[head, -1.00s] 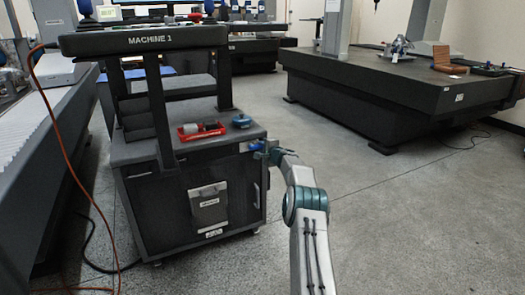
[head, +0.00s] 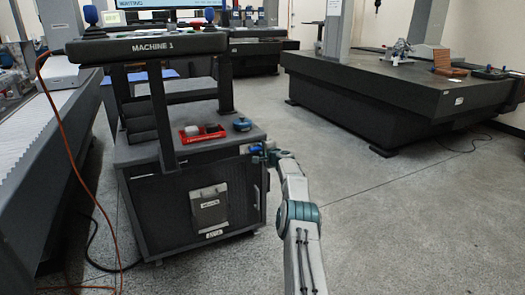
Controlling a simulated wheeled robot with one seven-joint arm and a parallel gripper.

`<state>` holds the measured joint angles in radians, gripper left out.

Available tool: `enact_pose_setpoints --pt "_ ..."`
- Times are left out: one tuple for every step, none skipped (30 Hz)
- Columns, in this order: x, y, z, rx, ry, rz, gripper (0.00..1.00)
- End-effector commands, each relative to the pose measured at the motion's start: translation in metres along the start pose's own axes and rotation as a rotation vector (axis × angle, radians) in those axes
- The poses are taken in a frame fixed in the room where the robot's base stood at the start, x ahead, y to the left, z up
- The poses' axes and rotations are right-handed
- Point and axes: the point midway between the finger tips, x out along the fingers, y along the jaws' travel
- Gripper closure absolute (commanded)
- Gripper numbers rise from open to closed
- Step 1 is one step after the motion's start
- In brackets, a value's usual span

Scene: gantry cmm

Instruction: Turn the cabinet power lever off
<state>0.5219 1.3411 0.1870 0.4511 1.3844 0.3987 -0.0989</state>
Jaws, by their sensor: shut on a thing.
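The dark cabinet (head: 185,205) labelled MACHINE 1 stands left of the middle in the head view. A small blue lever (head: 255,149) shows at the upper right corner of its front, just below the worktop. My gripper (head: 263,151) is at this corner, reached from the right, and is shut on the lever. The fingertips are small and partly merge with the lever, so the exact grip and the lever's angle are hard to make out.
A red tray (head: 183,138) and a round blue item (head: 242,124) sit on the cabinet top. An orange cable (head: 72,150) hangs at the left. A large dark granite table (head: 380,85) stands at the back right. The floor (head: 400,230) at the right is clear.

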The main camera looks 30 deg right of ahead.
Motion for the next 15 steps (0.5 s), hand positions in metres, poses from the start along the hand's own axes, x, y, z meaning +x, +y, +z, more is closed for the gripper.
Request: enact_pose_setpoints --pt "0.0001 -0.0005 0.0005 -0.004 -0.001 0.0 1.0" --pt "0.0001 -0.0006 0.0004 -0.004 -0.001 0.0 1.0" --pt "0.0 -0.0006 0.0003 -0.004 -0.001 0.0 1.0" --pt "0.0 -0.0006 0.0003 -0.004 -0.001 -0.001 0.69" --pt "0.0 -0.0007 0.0003 -0.004 -0.001 -0.001 0.61" --pt "0.0 -0.0007 0.0002 -0.004 -0.001 -0.001 0.56" --pt "0.0 -0.0007 0.0002 -0.003 -0.001 -0.001 0.56" --pt "0.0 -0.0007 0.0001 -0.003 -0.001 -0.001 0.56" --pt "-0.0001 -0.0006 0.0001 -0.003 -0.001 -0.001 0.56" --pt "0.0 -0.0006 0.0001 -0.002 0.0 -0.001 0.56" --pt "0.0 -0.0006 0.0002 -0.002 -0.001 -0.001 0.56" --pt "0.0 -0.0006 0.0003 -0.002 -0.001 -0.001 0.56" --pt "0.0 -0.0006 0.0003 -0.002 -0.001 -0.001 0.56" --pt "-0.0001 -0.0005 0.0002 -0.002 -0.001 -0.001 0.56" --pt "-0.0004 -0.0004 -0.0002 -0.001 0.0 -0.001 0.56"
